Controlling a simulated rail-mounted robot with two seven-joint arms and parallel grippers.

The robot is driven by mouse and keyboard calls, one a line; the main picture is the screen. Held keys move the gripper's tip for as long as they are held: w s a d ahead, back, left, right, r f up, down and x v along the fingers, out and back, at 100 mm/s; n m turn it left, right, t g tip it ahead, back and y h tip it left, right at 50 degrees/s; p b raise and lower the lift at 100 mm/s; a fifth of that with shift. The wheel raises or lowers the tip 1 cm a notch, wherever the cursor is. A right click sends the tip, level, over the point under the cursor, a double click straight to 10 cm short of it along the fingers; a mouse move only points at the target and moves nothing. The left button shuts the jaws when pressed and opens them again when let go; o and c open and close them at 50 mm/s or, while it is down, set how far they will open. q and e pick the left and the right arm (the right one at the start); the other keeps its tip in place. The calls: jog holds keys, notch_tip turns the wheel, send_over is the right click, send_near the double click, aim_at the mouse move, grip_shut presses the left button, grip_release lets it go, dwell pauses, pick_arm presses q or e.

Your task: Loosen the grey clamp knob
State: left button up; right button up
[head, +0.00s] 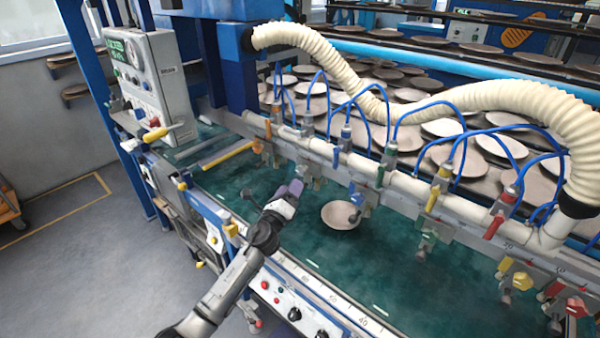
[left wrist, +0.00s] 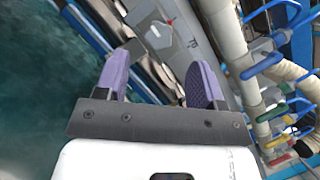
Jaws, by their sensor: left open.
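My left gripper (head: 289,190) has purple finger pads and reaches over the green bed, in front of the clamp rail. In the left wrist view its two fingers (left wrist: 158,66) stand apart with nothing between them. A grey six-sided knob (left wrist: 158,35) on a grey bracket shows just beyond the fingertips, apart from them. In the head view I cannot clearly make out this knob; the gripper may hide it. My right gripper is not in view.
A pale pipe (head: 400,178) carries several clamps with coloured handles and blue hoses. A small plate (head: 340,215) lies right of my gripper. A yellow knob (head: 522,281) and a red knob (head: 577,307) are far right. A control box (head: 150,75) stands left.

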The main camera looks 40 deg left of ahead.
aim_at(299, 171)
pick_arm(q)
jog(key=b+x, duration=0.1)
jog(key=x, duration=0.6)
jog(key=shift+f+b, duration=0.1)
jog(key=shift+b, duration=0.25)
jog(key=shift+w+a, duration=0.1)
jog(key=shift+w, duration=0.2)
